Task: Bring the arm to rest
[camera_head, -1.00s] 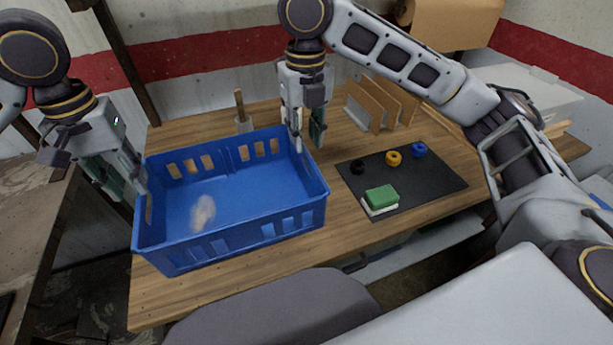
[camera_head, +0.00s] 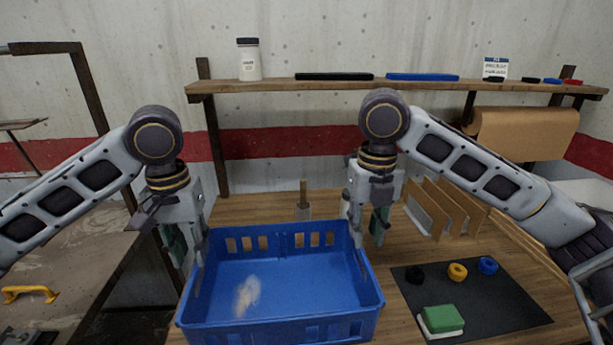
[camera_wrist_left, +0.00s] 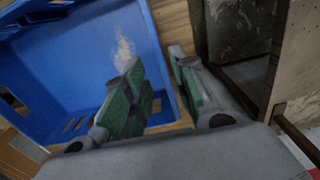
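A blue crate (camera_head: 285,332) stands on the wooden table, empty except for a pale smudge on its floor (camera_head: 247,295). My left gripper (camera_head: 188,258) is at the crate's left wall. In the left wrist view its fingers (camera_wrist_left: 160,98) are apart, one on the inner side of the crate rim (camera_wrist_left: 162,50) and one outside. My right gripper (camera_head: 367,232) points down near the crate's back right corner. Its fingers look apart with nothing seen between them. Whether either gripper touches the crate cannot be told.
A dark mat (camera_head: 500,310) carries a green-and-white block (camera_head: 441,319) and black, yellow and blue rings. Upright brown panels (camera_head: 450,208) stand behind it. A wooden-handled tool (camera_head: 303,200) stands behind the crate. A shelf (camera_head: 330,84) runs along the wall above.

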